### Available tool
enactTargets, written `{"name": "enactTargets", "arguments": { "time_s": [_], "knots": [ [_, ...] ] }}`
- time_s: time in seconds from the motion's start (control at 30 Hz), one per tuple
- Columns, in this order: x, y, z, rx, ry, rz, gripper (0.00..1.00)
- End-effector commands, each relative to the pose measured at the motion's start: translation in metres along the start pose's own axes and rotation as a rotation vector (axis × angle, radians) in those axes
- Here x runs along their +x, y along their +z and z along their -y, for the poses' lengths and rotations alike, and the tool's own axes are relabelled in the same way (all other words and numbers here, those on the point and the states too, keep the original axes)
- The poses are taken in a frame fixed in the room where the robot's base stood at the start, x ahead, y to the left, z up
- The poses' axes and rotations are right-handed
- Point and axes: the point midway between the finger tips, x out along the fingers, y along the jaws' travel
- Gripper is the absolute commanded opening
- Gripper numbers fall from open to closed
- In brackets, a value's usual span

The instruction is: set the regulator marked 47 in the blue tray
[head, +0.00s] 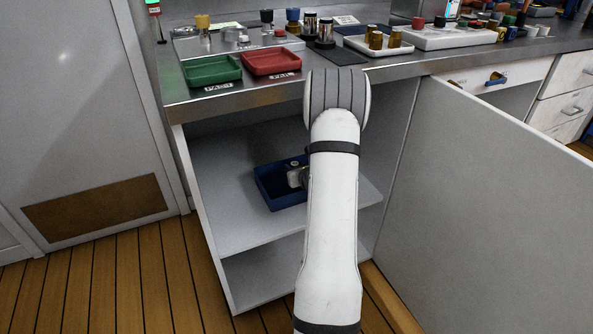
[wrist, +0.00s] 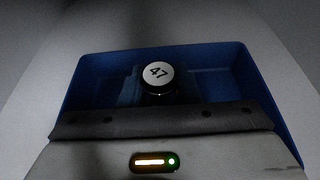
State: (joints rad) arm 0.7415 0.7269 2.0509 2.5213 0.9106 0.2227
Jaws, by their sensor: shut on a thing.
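The regulator marked 47 (wrist: 158,74) is dark with a round white top label, and shows upright in the wrist view. My gripper (head: 297,178) is shut on it; the fingers are dim and hard to make out. The blue tray (wrist: 90,88) surrounds the regulator in that view. In the head view the blue tray (head: 269,188) sits on the shelf inside the open cabinet, its right part hidden by my arm. The regulator is over or inside the tray; I cannot tell whether its base touches the tray floor.
The shelf (head: 262,230) has bare room in front of the tray. The countertop edge (head: 240,102) lies above, and the open door (head: 500,200) stands at right. A green tray (head: 211,71), a red tray (head: 271,62) and several other regulators are on the counter.

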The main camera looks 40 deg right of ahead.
Motion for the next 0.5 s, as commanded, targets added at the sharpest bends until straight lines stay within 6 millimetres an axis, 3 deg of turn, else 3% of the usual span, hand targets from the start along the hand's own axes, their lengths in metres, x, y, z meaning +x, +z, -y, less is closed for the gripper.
{"name": "enactTargets", "arguments": {
  "time_s": [0.5],
  "knots": [
    [0.0028,-0.0069,0.0012,-0.001,-0.002,0.004,0.00]
  ]
}}
